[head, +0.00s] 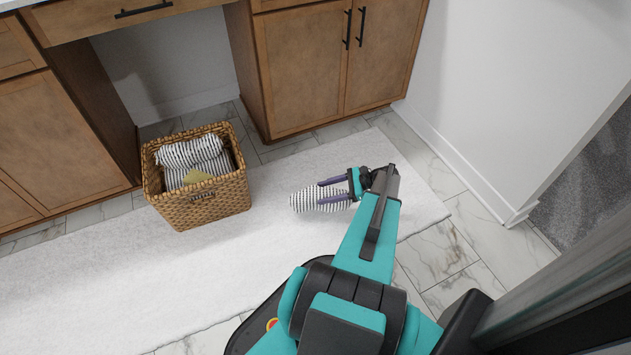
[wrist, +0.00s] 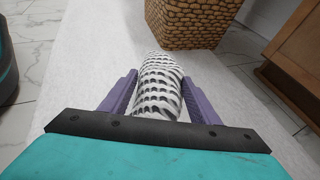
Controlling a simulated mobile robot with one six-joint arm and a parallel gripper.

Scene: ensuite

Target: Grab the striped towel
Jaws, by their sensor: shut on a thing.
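A rolled black-and-white striped towel (head: 318,199) is between the purple fingers of my gripper (head: 335,191) in the head view. My gripper is shut on it and holds it over the white rug, to the right of the basket. In the wrist view the towel (wrist: 160,88) lies lengthwise between the two fingers (wrist: 160,98) and points toward the basket. Its near end is hidden behind the gripper's dark edge.
A white wall (head: 480,90) is at right. Open rug lies left of my arm.

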